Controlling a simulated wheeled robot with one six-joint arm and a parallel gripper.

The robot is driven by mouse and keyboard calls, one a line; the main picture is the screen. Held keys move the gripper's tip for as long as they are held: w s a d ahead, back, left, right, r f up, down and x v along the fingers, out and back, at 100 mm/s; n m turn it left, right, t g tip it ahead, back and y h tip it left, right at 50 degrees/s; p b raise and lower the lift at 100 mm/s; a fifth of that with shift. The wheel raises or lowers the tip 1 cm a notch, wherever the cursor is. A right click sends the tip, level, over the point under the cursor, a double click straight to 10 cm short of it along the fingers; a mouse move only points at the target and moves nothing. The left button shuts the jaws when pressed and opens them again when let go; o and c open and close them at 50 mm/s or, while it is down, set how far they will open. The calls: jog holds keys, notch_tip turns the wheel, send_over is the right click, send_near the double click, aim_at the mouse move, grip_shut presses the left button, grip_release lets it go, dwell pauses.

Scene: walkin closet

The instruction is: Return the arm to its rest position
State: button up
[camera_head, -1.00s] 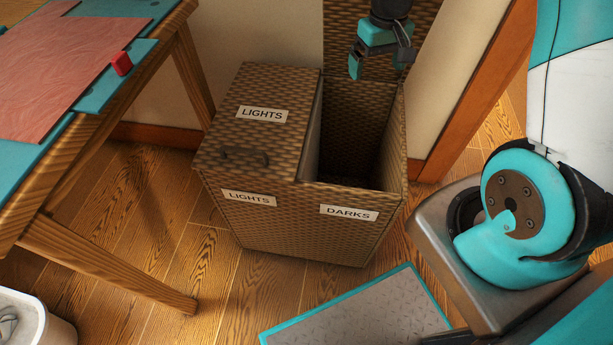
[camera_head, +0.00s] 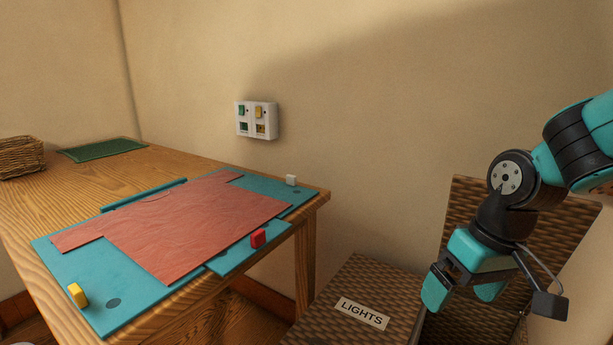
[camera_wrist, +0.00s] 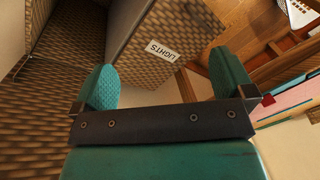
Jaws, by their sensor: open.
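My gripper (camera_head: 462,292) is at the right of the head view, in front of the raised wicker lid and near the LIGHTS side of the hamper. Its teal fingers are apart with nothing between them; they also show spread in the wrist view (camera_wrist: 170,85). The wicker hamper (camera_head: 345,285) is at the bottom of the head view, with its LIGHTS lid shut. The wrist view shows the LIGHTS label (camera_wrist: 162,50) and the open compartment (camera_wrist: 60,45) beside it.
A wooden table (camera_head: 165,165) on the left bears a teal folding board (camera_head: 75,265) with a red cloth (camera_head: 190,225) spread on it. A wicker basket (camera_head: 20,157) and a green mat (camera_head: 100,150) are at its back. A white switch box (camera_head: 256,120) is on the wall.

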jog(key=s+a+r+n+y, duration=0.1)
jog(key=s+a+r+n, duration=0.1)
jog(key=s+a, duration=0.3)
jog(key=s+a+r+n+y, duration=0.1)
jog(key=s+a+r+n, duration=0.15)
jog(key=s, duration=0.55)
notch_tip(320, 180, up, 21)
jog(key=p, duration=2)
jog(key=shift+s+a+g, duration=0.15)
jog(key=shift+s+g, duration=0.15)
jog(key=shift+f+m, duration=0.15)
jog(key=shift+m, duration=0.1)
